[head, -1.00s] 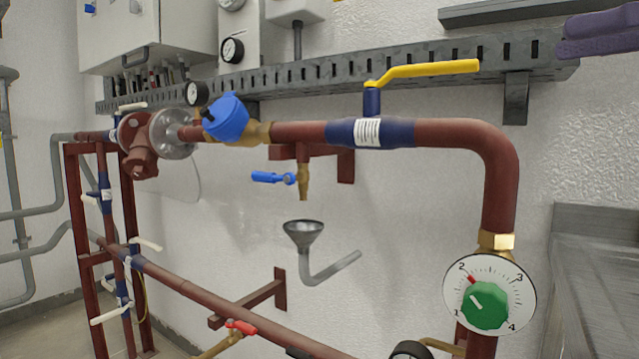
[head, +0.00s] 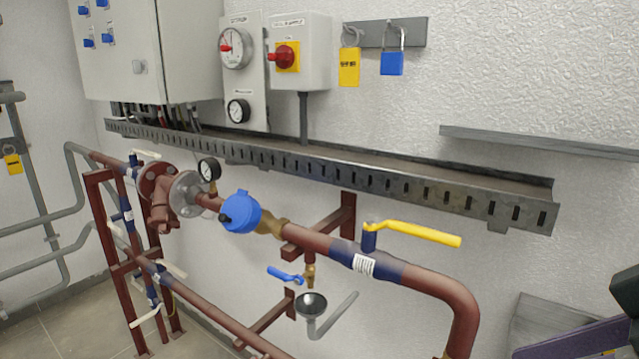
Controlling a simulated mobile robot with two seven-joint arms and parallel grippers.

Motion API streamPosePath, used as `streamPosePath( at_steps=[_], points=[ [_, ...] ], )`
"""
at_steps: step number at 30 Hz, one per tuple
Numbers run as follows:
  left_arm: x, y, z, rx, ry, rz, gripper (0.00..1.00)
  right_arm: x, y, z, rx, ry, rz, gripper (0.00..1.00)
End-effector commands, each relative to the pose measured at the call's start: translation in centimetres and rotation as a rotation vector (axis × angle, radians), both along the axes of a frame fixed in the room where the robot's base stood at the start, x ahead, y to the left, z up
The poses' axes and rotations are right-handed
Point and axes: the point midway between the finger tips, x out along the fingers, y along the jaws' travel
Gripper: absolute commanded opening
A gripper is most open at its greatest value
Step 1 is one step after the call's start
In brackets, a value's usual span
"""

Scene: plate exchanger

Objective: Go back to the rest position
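My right arm shows only as a dark and purple piece at the lower right edge of the head view; its fingertips are not visible. My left gripper is not in view. The upper red-brown pipe (head: 440,287) carries a valve with a yellow handle (head: 412,233), which lies along the pipe. A blue round cap (head: 240,212) sits on a brass fitting of the same pipe. A small blue-handled tap (head: 286,275) hangs over a grey funnel (head: 312,302).
A perforated cable tray (head: 400,187) runs along the wall. Above it are a grey cabinet (head: 140,50), a box with a red switch (head: 287,57), and a bracket with a yellow tag (head: 349,67) and a blue padlock (head: 392,63). A metal surface (head: 540,325) is at lower right.

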Motion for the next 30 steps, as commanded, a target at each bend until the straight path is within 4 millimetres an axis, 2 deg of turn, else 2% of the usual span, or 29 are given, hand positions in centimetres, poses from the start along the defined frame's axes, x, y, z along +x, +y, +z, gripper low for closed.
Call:
streamPosePath(
  at_steps=[1, 8, 15, 18, 21, 24, 30],
  points=[
    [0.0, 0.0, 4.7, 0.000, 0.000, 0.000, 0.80, -1.1, 0.3, 3.6, -0.019, 0.026, -0.016, 0.61],
    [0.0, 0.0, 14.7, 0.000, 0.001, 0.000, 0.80, -5.9, 0.5, 10.0, -0.127, 0.117, -0.132, 0.61],
    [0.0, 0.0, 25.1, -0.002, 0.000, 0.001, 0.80, -10.8, -0.1, 18.5, -0.230, 0.196, -0.288, 0.61],
    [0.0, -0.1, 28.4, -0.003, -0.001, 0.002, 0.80, -12.5, -0.6, 21.7, -0.265, 0.221, -0.354, 0.61],
    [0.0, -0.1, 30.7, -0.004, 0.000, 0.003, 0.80, -13.8, -1.1, 24.0, -0.295, 0.238, -0.408, 0.61],
    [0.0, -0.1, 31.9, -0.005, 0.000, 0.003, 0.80, -14.6, -1.5, 25.2, -0.314, 0.249, -0.443, 0.61],
    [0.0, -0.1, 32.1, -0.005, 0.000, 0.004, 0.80, -15.0, -1.7, 25.5, -0.324, 0.254, -0.461, 0.61]
  ],
)
